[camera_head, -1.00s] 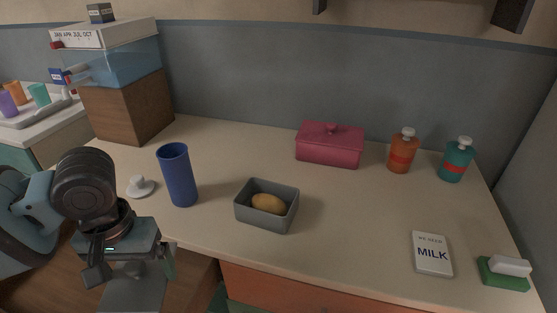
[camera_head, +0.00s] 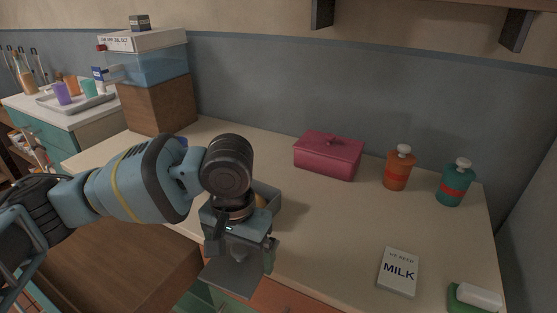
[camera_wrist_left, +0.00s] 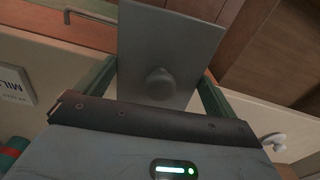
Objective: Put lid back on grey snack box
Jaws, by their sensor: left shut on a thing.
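The grey snack box (camera_head: 275,203) stands on the counter, mostly hidden behind my left gripper. A little of the tan food (camera_head: 261,201) inside shows. My left gripper (camera_head: 241,248) is shut on the flat grey lid (camera_head: 232,279), in front of the box, on the near side by the counter's front edge. In the left wrist view the lid (camera_wrist_left: 190,42) sits beyond the fingers, with its round knob (camera_wrist_left: 160,84) between them. The lid is apart from the box in the head view. My right gripper is not in view.
A pink lidded box (camera_head: 328,157), an orange bottle (camera_head: 398,172) and a teal bottle (camera_head: 453,187) stand at the back. A milk card (camera_head: 398,271) and a sponge (camera_head: 478,295) lie at right. My left arm hides most of the blue cup (camera_head: 183,142). The middle counter is clear.

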